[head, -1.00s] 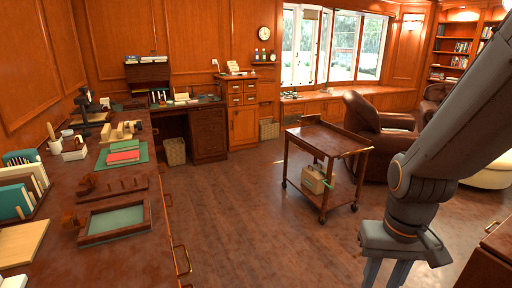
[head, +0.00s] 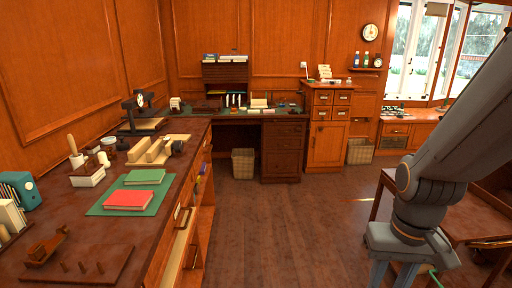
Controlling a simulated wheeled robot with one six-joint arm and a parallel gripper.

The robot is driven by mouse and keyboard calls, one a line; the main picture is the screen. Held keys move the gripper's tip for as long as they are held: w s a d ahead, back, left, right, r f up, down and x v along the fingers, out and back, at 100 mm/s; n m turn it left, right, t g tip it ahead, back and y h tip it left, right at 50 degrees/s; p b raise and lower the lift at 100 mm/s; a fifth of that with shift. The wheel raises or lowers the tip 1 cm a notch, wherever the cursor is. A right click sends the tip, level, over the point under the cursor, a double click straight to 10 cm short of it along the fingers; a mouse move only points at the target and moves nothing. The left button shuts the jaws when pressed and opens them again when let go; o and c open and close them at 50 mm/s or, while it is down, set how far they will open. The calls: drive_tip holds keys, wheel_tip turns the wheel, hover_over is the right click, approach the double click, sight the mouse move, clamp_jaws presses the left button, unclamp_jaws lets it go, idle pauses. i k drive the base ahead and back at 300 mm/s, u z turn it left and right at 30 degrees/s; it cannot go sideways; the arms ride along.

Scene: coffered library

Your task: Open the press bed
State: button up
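A dark upright device with a round dial-like top and a pale wooden base (head: 142,112) stands on the left counter, toward its far end. It looks like a small press, but I cannot tell for sure, nor make out its bed. My gripper (head: 391,275) hangs at the lower right, far from that device. Its two fingers are apart with a gap between them, and nothing shows between them in grip. The fingertips are cut off by the bottom edge of the head view.
The long counter (head: 178,150) holds a green mat (head: 92,209) with red and green books, wooden blocks and a pegged board (head: 95,268). Drawers line its front. Open floor (head: 270,225) lies in the middle. A wooden cart (head: 470,215) stands at right, behind my arm.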

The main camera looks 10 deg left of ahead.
sight(149, 122)
drive_tip(key=u, duration=0.75)
drive_tip(key=i, duration=2.25)
drive_tip(key=z, duration=0.85)
drive_tip(key=i, duration=1.1)
drive_tip(key=u, duration=0.75)
drive_tip(key=i, duration=0.95)
drive_tip(key=u, duration=0.65)
